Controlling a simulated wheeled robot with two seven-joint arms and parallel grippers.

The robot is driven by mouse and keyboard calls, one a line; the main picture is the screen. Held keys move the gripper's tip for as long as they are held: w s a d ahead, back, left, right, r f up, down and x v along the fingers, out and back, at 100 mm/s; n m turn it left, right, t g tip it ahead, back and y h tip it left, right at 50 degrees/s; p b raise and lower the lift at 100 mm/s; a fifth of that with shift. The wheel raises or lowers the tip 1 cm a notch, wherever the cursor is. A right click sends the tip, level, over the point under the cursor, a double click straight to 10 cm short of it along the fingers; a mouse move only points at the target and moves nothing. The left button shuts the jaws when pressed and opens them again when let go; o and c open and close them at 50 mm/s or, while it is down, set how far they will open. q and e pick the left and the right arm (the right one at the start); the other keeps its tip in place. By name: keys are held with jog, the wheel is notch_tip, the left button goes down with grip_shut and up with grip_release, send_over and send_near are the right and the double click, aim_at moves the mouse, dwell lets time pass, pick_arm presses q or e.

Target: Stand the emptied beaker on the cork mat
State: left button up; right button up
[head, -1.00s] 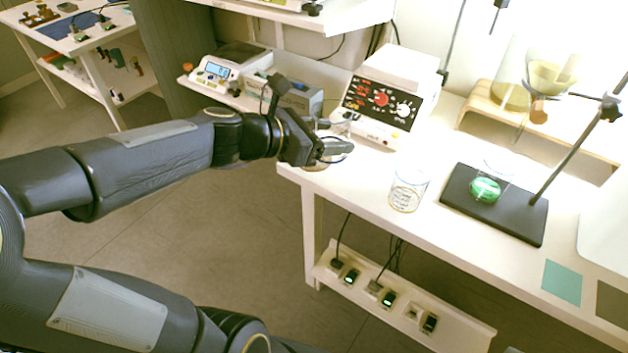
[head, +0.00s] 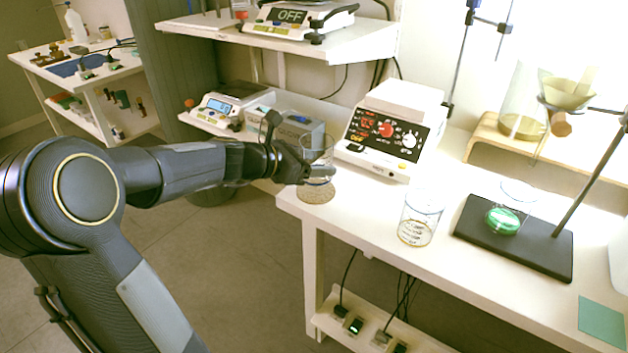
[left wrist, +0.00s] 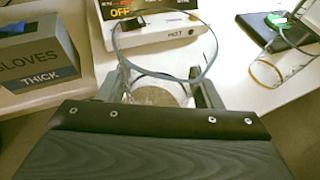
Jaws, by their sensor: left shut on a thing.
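My left gripper (head: 318,174) is shut on a clear glass beaker (head: 317,150) at the near left corner of the bench. The beaker looks upright and empty. In the left wrist view its round rim (left wrist: 165,50) stands between the fingers. The round speckled cork mat (head: 318,192) lies directly below the beaker. It shows through the glass in the left wrist view (left wrist: 155,96). The fingers hide much of the beaker's base, and I cannot tell whether it touches the mat. My right gripper is not in view.
A hotplate (head: 388,135) stands behind the mat. A gloves box (head: 290,132) is behind my gripper. Bench between mat and second beaker is clear.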

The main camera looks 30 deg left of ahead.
pick_arm(q)
jog(key=shift+w+a+f, duration=0.1)
jog(key=shift+w+f, duration=0.05)
jog(key=shift+f, duration=0.15)
jog(key=shift+w+a+f+b, duration=0.1)
jog(key=shift+f+b, duration=0.4)
jog(key=shift+f, duration=0.35)
jog(key=shift+w+a+f+b, duration=0.1)
jog(key=shift+f+b, duration=0.35)
jog(key=shift+f, duration=0.4)
jog(key=shift+f, duration=0.1)
jog(key=o, duration=1.1)
jog(key=shift+c, duration=0.2)
